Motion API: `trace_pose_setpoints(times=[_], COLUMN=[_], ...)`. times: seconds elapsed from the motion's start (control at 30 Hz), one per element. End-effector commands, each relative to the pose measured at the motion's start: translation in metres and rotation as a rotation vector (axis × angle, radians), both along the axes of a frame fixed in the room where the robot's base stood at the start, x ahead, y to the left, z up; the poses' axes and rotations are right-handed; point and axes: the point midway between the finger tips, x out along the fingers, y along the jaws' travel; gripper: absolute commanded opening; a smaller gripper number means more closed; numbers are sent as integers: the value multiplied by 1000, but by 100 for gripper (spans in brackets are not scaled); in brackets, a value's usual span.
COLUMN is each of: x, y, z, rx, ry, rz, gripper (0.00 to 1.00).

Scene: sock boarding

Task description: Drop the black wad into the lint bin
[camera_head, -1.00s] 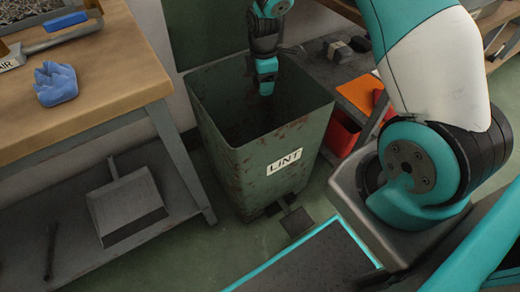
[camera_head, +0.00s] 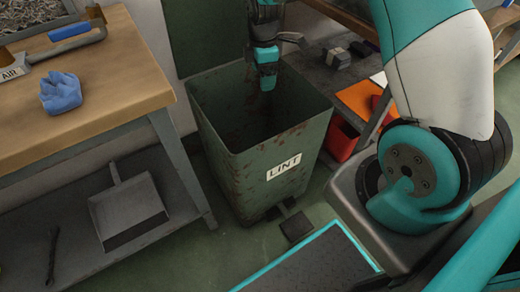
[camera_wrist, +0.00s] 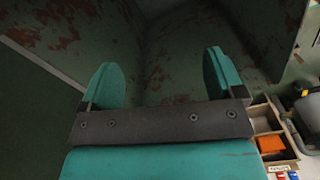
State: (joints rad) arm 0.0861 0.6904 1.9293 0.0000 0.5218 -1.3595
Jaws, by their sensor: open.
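The lint bin (camera_head: 262,150) is a rusty green square bin with an open top and a white "LINT" label, standing on the floor. My gripper (camera_head: 266,82) is over the bin's mouth, near its back rim. In the wrist view my gripper (camera_wrist: 160,80) has its two teal fingers apart with nothing between them. Rusty green inner walls of the bin (camera_wrist: 190,50) fill much of that view. No black wad can be made out in any view. The bottom of the bin is dark in the head view.
An orange item (camera_head: 357,99) and a red bin (camera_head: 341,140) are right of the lint bin.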

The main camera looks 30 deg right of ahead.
Motion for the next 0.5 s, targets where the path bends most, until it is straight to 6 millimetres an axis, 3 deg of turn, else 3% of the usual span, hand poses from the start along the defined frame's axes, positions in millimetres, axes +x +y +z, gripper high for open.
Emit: trace_pose_setpoints(times=[0.03,0.2,0.5], x=[1,1,0], y=[0,0,0], z=[19,62,113], rx=[-1,-1,0], ry=[-6,-5,-1], rz=[0,0,0], gripper=[88,88,88])
